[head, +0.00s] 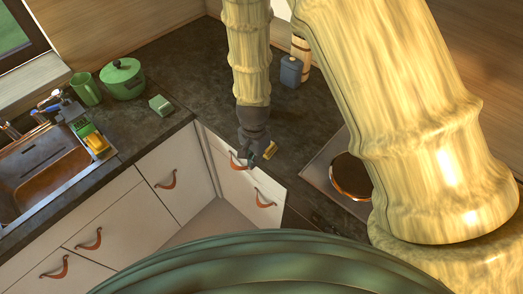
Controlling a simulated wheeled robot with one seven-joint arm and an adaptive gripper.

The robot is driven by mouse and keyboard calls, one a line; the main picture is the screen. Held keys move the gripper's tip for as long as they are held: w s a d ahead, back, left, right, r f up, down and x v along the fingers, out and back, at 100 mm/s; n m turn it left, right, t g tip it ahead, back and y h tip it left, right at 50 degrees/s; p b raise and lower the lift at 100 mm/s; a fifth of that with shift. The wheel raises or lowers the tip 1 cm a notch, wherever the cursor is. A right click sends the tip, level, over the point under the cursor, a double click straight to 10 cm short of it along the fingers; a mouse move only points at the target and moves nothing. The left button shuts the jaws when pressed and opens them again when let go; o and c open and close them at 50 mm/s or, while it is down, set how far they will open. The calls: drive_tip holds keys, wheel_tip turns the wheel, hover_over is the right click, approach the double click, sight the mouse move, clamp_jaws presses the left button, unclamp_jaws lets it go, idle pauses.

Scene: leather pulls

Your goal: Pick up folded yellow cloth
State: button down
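A small yellow block-like item (97,143), which looks like the folded yellow cloth, sits at the right rim of the sink at the left. A green item lies just behind it. My gripper (257,154) is far to the right of it, pointing down over the counter's front edge near the corner cabinets. A small golden piece shows at the gripper's right side; I cannot tell whether it is a finger or something held. The fingers are small and dark, so their opening is unclear.
The sink (50,178) holds a brown basin. A green mug (86,88), a green lidded pot (122,78) and a small green box (161,105) stand behind it. A blue-grey canister (291,71) is at the back. A round pan (350,176) sits right. The counter's middle is clear.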

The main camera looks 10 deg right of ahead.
drive_tip(key=shift+s, duration=0.1)
drive_tip(key=shift+c, duration=2.2)
unclamp_jaws()
